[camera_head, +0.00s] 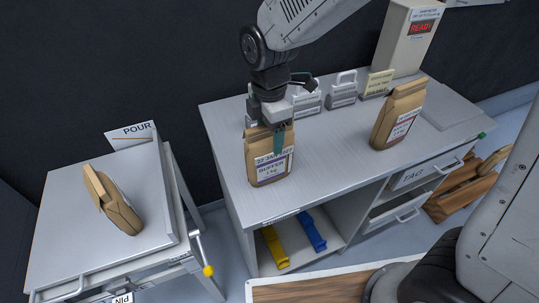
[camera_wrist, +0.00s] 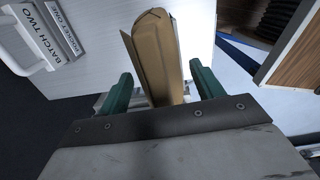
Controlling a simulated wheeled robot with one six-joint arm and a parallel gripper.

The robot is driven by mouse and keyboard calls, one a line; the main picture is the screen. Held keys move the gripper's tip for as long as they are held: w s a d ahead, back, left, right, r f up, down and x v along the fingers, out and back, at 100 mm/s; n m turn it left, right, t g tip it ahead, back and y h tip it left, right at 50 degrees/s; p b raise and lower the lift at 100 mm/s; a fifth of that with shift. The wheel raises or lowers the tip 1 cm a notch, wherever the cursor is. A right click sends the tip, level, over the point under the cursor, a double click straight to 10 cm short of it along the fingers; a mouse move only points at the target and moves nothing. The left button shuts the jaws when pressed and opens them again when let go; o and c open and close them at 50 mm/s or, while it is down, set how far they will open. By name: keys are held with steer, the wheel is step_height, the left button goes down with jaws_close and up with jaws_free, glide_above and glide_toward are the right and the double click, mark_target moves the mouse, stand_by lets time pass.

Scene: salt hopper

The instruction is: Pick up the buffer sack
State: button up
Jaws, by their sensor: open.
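The buffer sack (camera_head: 268,160) is a brown paper bag with a white label reading "BUFFER". It stands upright near the front left of the white bench. My gripper (camera_head: 277,133) is directly above it, pointing down, with its fingers at the sack's top. In the wrist view, the green fingertips of my gripper (camera_wrist: 160,85) are apart, one on each side of the sack's folded top (camera_wrist: 155,50). The sack's lower part is hidden in the wrist view.
Another brown sack (camera_head: 397,116) stands on the bench's right side. A third sack (camera_head: 113,200) lies on the table marked "POUR" at left. Grey tags, including "BATCH TWO" (camera_wrist: 54,45), stand along the bench's back. A box reading "READY" (camera_head: 408,38) stands at the back right.

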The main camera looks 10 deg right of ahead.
jaws_close()
steer(key=shift+r, duration=0.1)
steer(key=shift+r, duration=0.1)
